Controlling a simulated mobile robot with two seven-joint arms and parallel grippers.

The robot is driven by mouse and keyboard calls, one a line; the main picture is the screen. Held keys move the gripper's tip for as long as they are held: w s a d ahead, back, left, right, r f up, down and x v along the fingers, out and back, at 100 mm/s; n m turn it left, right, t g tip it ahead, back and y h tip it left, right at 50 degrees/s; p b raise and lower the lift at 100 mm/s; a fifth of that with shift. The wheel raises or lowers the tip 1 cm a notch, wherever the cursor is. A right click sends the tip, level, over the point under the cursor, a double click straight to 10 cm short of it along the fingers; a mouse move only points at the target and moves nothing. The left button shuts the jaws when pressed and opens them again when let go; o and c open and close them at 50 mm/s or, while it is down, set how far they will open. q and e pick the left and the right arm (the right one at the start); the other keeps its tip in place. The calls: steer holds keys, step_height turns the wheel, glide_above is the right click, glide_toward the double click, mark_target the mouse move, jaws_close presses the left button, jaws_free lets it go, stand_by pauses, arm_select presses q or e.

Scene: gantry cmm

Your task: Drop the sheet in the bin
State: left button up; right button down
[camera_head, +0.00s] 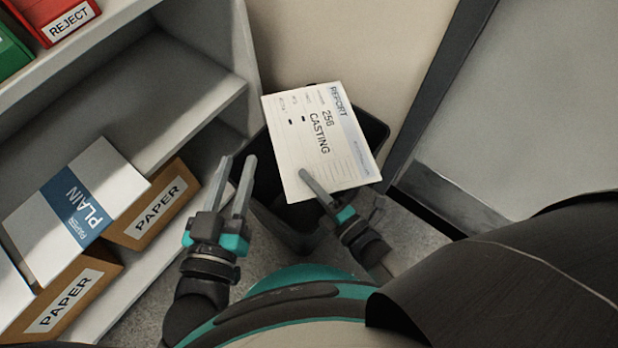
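The sheet (318,140) is a white printed page marked "REPORT" and "CASTING". It lies over the mouth of a dark bin (375,130) and hides much of the opening. My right gripper (304,174) is at the sheet's near edge, with one finger over its face. The other finger is hidden, apparently under the sheet, so the gripper looks shut on it. My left gripper (237,160) is left of the sheet, near the bin's left rim. Its two fingers are apart with nothing between them.
A shelf unit (195,100) stands on the left, holding "PAPER" boxes (155,205), a "PLAIN" paper pack (75,205) and a red "REJECT" tray (65,20). A wall (350,40) is behind the bin. A grey panel (510,120) with a dark frame stands to the right.

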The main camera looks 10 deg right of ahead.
steer(key=c, duration=1)
jaws_free()
steer(key=shift+s, duration=0.1)
